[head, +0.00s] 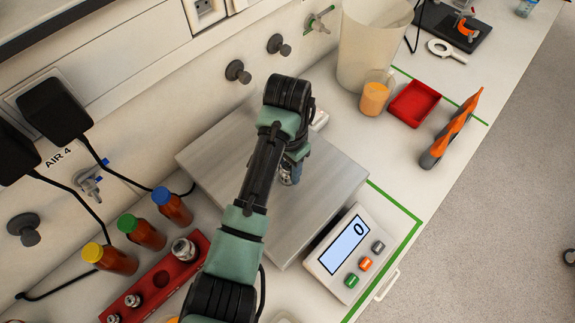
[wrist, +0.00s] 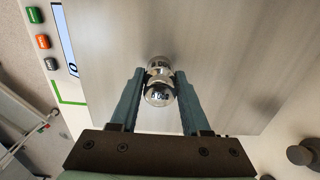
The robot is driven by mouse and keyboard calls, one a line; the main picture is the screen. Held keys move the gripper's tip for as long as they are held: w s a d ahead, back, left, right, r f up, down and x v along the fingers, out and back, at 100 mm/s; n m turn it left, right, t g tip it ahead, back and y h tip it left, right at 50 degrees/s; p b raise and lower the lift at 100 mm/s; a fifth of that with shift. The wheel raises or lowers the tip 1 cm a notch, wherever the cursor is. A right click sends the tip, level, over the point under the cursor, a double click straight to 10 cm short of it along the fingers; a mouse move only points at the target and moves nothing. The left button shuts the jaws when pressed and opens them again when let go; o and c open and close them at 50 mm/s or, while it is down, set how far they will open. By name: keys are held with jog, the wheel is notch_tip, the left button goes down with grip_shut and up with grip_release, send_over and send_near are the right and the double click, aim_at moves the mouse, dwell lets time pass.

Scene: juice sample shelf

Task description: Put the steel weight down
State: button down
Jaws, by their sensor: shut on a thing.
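The steel weight (wrist: 158,92) is a shiny knobbed metal piece between my fingers in the wrist view. My gripper (wrist: 160,76) is shut on it, one finger on each side. In the head view my gripper (head: 291,168) is over the middle of the scale's grey steel plate (head: 225,155), and my arm hides most of the weight there. The scale's display (head: 345,243) reads 0. I cannot tell how large the gap is between the weight and the plate.
A red weight block (head: 190,271) with several weights and an empty hole stands at lower left. Bottles with yellow, green and blue caps (head: 162,196) stand behind it. A white pitcher (head: 367,45), orange cup (head: 374,98) and red tray (head: 414,103) are beyond the scale.

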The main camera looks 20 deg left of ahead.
jog(key=shift+f, duration=0.1)
jog(key=shift+c, duration=1.8)
grip_release()
notch_tip(320, 180, up, 12)
jog(key=p, duration=0.5)
jog(key=shift+p, duration=0.35)
